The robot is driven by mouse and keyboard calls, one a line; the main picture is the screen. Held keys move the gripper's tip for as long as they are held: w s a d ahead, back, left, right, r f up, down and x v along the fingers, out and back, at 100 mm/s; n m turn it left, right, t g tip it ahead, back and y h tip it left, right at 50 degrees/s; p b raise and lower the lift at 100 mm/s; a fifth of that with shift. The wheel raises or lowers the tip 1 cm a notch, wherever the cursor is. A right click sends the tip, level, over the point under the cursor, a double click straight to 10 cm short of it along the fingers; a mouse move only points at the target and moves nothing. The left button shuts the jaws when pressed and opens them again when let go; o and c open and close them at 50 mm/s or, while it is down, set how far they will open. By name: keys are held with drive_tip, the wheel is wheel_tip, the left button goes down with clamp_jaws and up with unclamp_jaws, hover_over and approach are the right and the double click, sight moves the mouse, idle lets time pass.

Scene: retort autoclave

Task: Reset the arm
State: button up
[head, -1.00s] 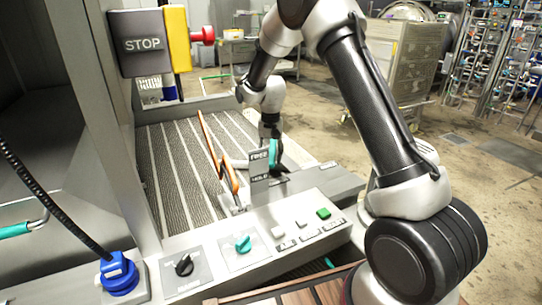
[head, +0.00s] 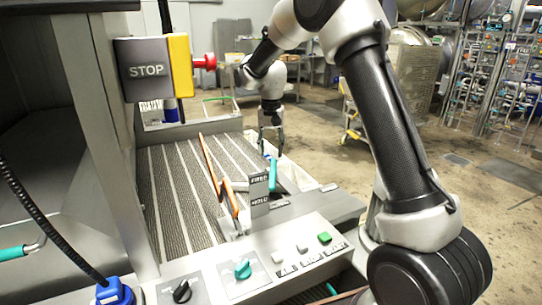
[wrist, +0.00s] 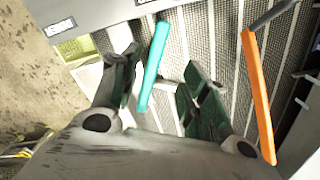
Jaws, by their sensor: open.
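My gripper (head: 270,140) hangs fingers-down over the right edge of the ribbed conveyor bed in the head view, behind the small labelled plate. In the wrist view my gripper (wrist: 155,92) has its two dark fingers spread apart with nothing held between them. A teal handle (wrist: 152,65) shows beyond and between the fingers, apart from them as far as I can tell. The same teal handle (head: 272,173) stands by the labelled plate (head: 259,190) in the head view. An orange bar (wrist: 257,95) lies to the right of the fingers; the orange bar (head: 220,178) also shows in the head view.
The control panel (head: 262,262) with knobs and buttons is in front. A STOP box (head: 146,70) with a red button (head: 205,62) stands at upper left. The ribbed bed (head: 172,190) lies left of my gripper. Open floor (head: 330,135) is to the right.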

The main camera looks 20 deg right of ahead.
idle(0.3)
drive_tip(key=s+d+r+n+t, duration=0.1)
drive_tip(key=s+d+r, duration=0.3)
drive_tip(key=s, duration=0.8)
drive_tip(key=s+d+r+n+t, duration=0.1)
drive_tip(key=s+d+r, duration=0.3)
drive_tip(key=s, duration=0.9)
drive_tip(key=s+d+r+n+t, duration=0.2)
drive_tip(key=s+d+r, duration=0.2)
drive_tip(key=s, duration=0.9)
drive_tip(key=shift+s+d+r, duration=0.15)
drive_tip(key=shift+d+r, duration=0.25)
drive_tip(key=shift+d, duration=0.15)
